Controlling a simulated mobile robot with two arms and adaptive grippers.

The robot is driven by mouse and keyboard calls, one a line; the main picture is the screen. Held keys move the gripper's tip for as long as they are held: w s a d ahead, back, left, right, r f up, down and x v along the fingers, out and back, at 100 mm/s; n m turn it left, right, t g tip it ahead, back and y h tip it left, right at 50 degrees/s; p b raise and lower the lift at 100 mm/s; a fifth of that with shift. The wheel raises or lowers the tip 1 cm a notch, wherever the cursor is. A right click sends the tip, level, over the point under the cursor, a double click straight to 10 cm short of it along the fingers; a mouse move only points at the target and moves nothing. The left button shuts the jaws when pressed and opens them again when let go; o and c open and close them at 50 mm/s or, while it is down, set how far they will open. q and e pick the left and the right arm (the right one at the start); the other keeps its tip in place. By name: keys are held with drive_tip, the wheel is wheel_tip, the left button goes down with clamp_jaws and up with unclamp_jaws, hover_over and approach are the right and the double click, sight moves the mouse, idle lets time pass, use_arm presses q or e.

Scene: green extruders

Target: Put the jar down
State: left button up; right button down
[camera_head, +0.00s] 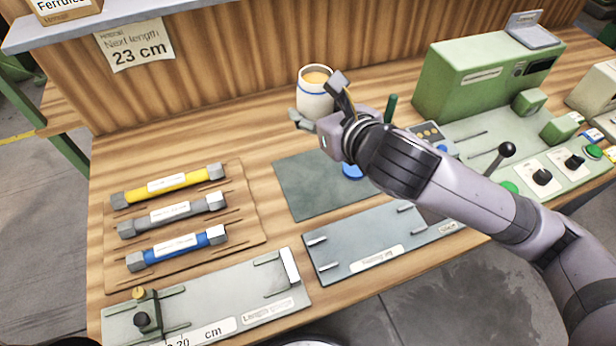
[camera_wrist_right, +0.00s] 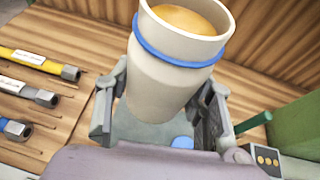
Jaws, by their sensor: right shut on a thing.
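The jar (camera_head: 314,92) is cream with a blue band and an orange-yellow filling at its open top. My right gripper (camera_head: 318,104) is shut on it, with a finger on each side. In the right wrist view the jar (camera_wrist_right: 172,75) stands between the two fingers of the gripper (camera_wrist_right: 160,115), roughly upright. Its lower end is partly hidden by the gripper, and I cannot tell whether it touches the table. My left gripper is not in view.
A dark green mat (camera_head: 305,187) with a blue round object (camera_head: 352,171) lies in front. Yellow, grey and blue hoses (camera_head: 178,240) lie on a board at left. A green machine (camera_head: 475,85) stands at right. Bare tabletop (camera_head: 240,130) is free left of the jar.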

sight(313, 186)
drive_tip(key=shift+a+f, duration=0.1)
drive_tip(key=shift+f, duration=0.25)
wheel_tip(313, 186, down, 19)
drive_tip(key=shift+w+a+f+b, duration=0.1)
drive_tip(key=shift+w+b, duration=0.05)
drive_tip(key=shift+b, duration=0.65)
drive_tip(key=shift+f, duration=0.1)
drive_tip(key=c, duration=0.7)
unclamp_jaws()
drive_tip(key=shift+f, duration=0.15)
drive_tip(key=shift+c, duration=0.2)
drive_tip(key=shift+r, duration=0.25)
drive_tip(key=v, duration=1.2)
